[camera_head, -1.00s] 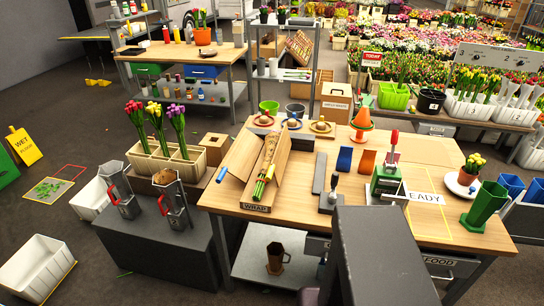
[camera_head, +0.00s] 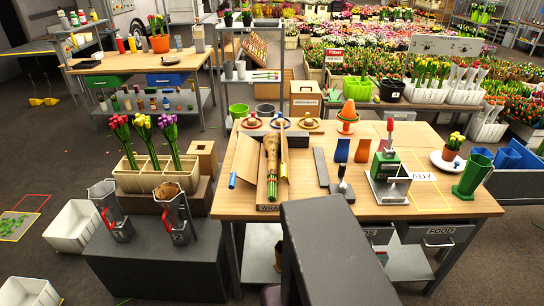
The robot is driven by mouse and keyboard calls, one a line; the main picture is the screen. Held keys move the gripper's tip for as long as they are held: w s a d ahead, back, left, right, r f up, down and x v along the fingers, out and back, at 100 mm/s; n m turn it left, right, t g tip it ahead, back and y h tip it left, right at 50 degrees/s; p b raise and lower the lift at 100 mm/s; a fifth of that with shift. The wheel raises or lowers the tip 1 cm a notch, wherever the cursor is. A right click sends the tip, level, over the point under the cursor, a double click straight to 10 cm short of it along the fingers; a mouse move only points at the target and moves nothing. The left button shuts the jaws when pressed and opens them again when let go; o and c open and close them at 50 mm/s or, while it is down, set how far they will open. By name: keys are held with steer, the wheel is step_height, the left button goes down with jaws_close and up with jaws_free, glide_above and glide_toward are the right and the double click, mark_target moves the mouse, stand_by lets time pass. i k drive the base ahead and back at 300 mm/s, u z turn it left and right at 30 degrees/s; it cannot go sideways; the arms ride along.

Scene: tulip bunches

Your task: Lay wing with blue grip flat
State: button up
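The wing with the blue grip (camera_head: 246,158) is a tan board on the left side of the wrap station. It stands tilted up, not flat, and its blue grip (camera_head: 232,181) is at its near left edge. A wrapped bunch (camera_head: 271,158) with green stems lies in the middle of the station. The opposite wing (camera_head: 284,160) also stands raised, seen nearly edge-on, on the bunch's right. My gripper is not in view; a dark grey part of my own body fills the bottom middle and hides part of the table's front edge.
The wooden table (camera_head: 420,205) also holds a green-and-grey press (camera_head: 386,172), blue and orange pieces, and a green vase (camera_head: 472,176) at right. A planter of tulips (camera_head: 156,176) and metal jugs (camera_head: 172,212) stand to the left. A dark bar (camera_head: 320,167) lies right of the station.

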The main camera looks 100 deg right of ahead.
mark_target(244, 168)
steer(key=i, duration=0.5)
steer(key=z, duration=0.55)
steer(key=k, duration=0.2)
steer(key=z, duration=3.3)
